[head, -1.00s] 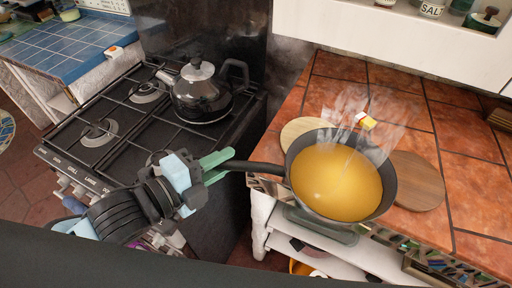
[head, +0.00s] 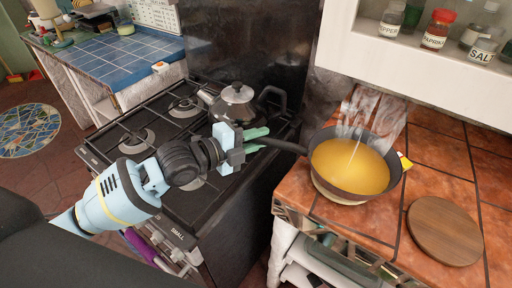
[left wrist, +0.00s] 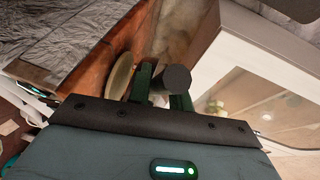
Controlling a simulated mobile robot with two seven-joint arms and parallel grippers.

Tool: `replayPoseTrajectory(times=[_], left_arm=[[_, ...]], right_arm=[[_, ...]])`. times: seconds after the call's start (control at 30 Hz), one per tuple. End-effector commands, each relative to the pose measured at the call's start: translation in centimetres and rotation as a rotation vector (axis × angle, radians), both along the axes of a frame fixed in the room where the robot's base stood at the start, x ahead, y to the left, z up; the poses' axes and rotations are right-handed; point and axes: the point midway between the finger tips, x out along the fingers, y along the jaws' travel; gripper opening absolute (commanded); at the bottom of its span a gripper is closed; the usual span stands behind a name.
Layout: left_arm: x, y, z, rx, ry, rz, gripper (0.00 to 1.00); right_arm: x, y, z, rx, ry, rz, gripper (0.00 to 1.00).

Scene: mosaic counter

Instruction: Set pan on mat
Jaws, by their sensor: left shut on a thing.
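The dark pan (head: 325,180), filled with yellow liquid (head: 350,167), is level above the left part of the tiled counter. My left gripper (head: 256,143) is shut on its handle (head: 285,145), to the left of the pan. In the left wrist view the dark handle end (left wrist: 176,78) is between the green fingers. A pale round wooden mat (head: 338,198) lies under the pan, mostly hidden by it; whether they touch I cannot tell. A brown round wooden mat (head: 444,230) lies bare to the right. My right gripper is not in view.
A stove (head: 135,137) with a black kettle (head: 235,105) stands left of the counter, close behind my left gripper. A small yellow-and-white item (head: 404,161) is just right of the pan. A spice shelf (head: 425,65) overhangs the back.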

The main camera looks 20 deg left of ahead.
Motion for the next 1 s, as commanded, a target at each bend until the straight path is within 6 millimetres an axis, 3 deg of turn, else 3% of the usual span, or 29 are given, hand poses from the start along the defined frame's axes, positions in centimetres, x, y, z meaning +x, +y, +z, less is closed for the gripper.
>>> replayPoseTrajectory(times=[0.03,0.33,0.53,0.87,0.9,1.0], left_arm=[[0.2,-0.1,0.7,-0.016,-0.011,-0.002,0.0],[1.3,0.2,0.6,-0.016,-0.012,-0.001,0.0],[1.1,0.1,-2.1,-0.017,-0.007,-0.001,0.0],[1.1,0.1,-2.8,-0.016,-0.012,-0.001,0.0],[1.0,0.2,-3.4,-0.001,-0.003,-0.001,0.22],[1.0,0.2,-3.4,-0.001,-0.003,-0.001,0.35]], right_arm=[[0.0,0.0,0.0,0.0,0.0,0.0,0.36],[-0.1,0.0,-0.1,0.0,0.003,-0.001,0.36],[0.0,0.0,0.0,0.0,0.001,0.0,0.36],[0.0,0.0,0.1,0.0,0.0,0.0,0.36],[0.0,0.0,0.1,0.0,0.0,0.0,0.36],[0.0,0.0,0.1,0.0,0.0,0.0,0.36]])
